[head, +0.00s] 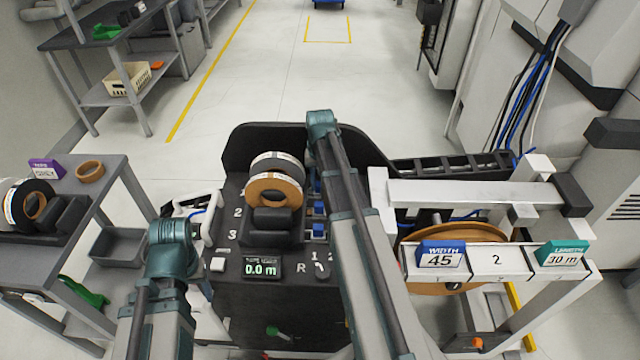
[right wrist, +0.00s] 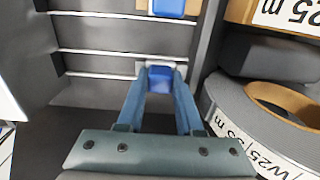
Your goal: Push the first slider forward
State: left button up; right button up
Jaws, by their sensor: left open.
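The black machine top carries a row of small blue sliders (head: 319,230) beside the numbers. In the right wrist view, one blue slider (right wrist: 160,71) sits between the fingertips of my right gripper (right wrist: 160,78). Whether the fingers press on it is unclear. A further blue slider (right wrist: 168,7) shows at the top edge, ahead of the gripper. In the head view my right arm covers part of the slider area, and its fingers are hidden. My left gripper (head: 172,250) is at the left of the machine, away from the sliders; its jaws are mostly hidden behind the arm.
Tape rolls (head: 275,188) stand on the machine next to the sliders and close to the right gripper. A display (head: 262,268) reads 0.0 m. A white frame with signs (head: 497,260) stands at the right, a grey side table (head: 112,180) at the left.

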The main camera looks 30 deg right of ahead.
grip_shut()
dwell(0.9)
jog(key=s+d, duration=0.1)
jog(key=d, duration=0.1)
jog(key=s+d, duration=0.2)
jog(key=d, duration=0.1)
jog(key=s+d, duration=0.2)
jog(key=d, duration=0.1)
jog(key=shift+o, duration=2.4)
grip_release()
jog(key=shift+o, duration=0.6)
jog(key=shift+d, duration=0.1)
jog(key=shift+r, duration=0.1)
